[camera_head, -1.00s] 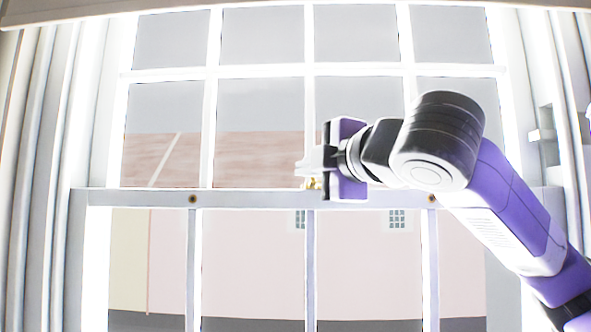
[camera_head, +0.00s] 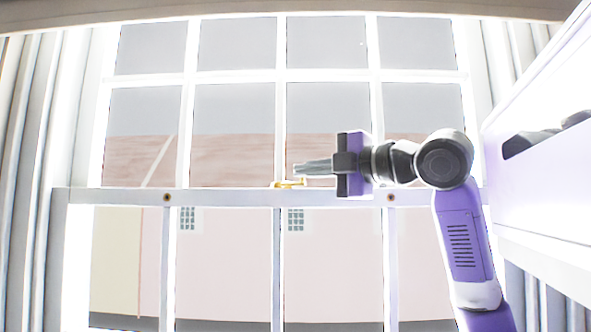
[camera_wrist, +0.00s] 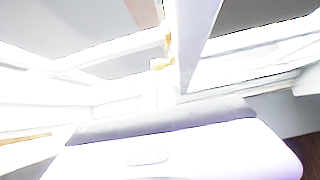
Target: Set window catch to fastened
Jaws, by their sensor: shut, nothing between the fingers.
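The window catch (camera_head: 287,185) is a small brass piece on the meeting rail (camera_head: 230,197), near the middle of the sash window. In the head view it lies low along the rail. In the wrist view the brass catch (camera_wrist: 162,63) shows at the upper middle, bright and washed out. My gripper (camera_head: 297,169) is shut and empty, with its fingers pointing left. Its tips appear just above and a little right of the catch's middle in the head view. Whether they touch it I cannot tell. The catch's exact engagement is too small to make out.
White glazing bars (camera_head: 280,120) rise behind the catch. Two dark round studs sit on the rail, one (camera_head: 166,197) at left and one (camera_head: 390,197) at right. Pale curtains (camera_head: 30,180) hang at the left. A white and lilac body fills the right edge.

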